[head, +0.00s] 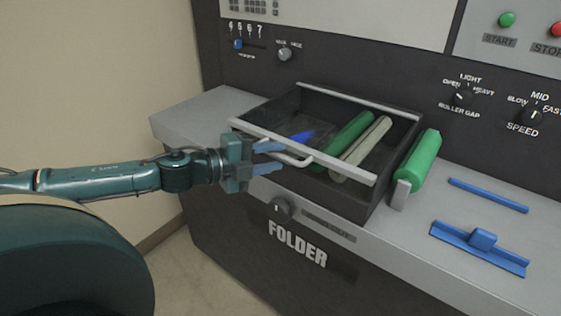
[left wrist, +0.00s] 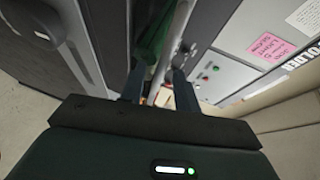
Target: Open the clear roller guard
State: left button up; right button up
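The clear roller guard (head: 330,115) lies over a dark recess in the folder machine, framed by pale rails at front and back. It appears closed. A pale bar handle (head: 299,161) sticks out below the front rail. Under the guard lie a green roller (head: 352,131) and a beige roller (head: 365,146), with a blue piece at the left. My left gripper (head: 276,157) is at the handle's left part, its blue fingers apart. The fingers also show apart in the left wrist view (left wrist: 158,88), a pale bar beyond them. Contact with the handle cannot be told. My right gripper is out of view.
A green roller (head: 419,160) lies on the ledge right of the recess, by a small grey block. A blue strip (head: 488,195) and a blue handled bar (head: 480,247) lie farther right. A knob (head: 282,209) sits on the front face below the handle.

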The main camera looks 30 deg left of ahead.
pick_arm(q)
jog(key=shift+p+x, duration=0.3)
jog(key=shift+x, duration=0.9)
jog(key=shift+c, duration=0.4)
jog(key=c, duration=0.6)
jog(key=shift+s+f, duration=0.1)
grip_shut()
